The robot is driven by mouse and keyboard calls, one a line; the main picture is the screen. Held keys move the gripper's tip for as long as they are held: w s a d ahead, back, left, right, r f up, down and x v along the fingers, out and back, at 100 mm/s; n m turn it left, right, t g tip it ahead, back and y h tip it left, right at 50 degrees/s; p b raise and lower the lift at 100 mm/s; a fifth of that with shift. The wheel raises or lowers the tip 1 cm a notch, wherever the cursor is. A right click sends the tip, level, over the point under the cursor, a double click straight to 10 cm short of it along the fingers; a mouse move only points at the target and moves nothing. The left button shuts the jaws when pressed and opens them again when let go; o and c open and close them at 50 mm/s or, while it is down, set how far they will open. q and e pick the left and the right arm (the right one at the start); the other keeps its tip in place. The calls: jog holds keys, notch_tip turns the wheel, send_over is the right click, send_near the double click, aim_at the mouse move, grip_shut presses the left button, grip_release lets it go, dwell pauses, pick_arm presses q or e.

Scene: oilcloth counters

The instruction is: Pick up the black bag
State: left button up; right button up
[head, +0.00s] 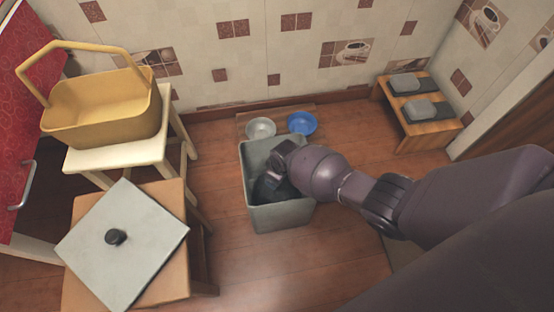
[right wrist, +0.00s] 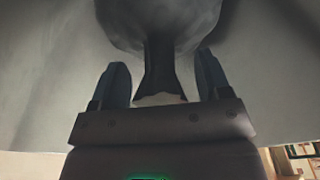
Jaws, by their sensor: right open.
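The black bag (head: 268,190) lies inside the grey bin (head: 283,218) on the wooden floor, partly hidden by my right gripper. In the right wrist view the bag (right wrist: 160,22) bulges at the top, and its narrow neck hangs between the two fingers. My right gripper (right wrist: 160,85) is open, with one finger on each side of the neck and a gap visible at each side. In the head view my right arm reaches in from the right, with the hand inside the bin's opening. My left gripper is not in view.
Behind the bin sit a silver bowl (head: 261,128) and a blue bowl (head: 302,123). At the left, a yellow basket (head: 105,112) stands on a white stool, and a grey lid (head: 122,262) lies on a wooden stool. A low wooden bench (head: 432,131) stands at the back right.

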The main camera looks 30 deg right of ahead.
jog(key=shift+c, duration=0.4)
grip_shut()
jog(key=shift+w+r, duration=0.1)
jog(key=shift+r, duration=0.05)
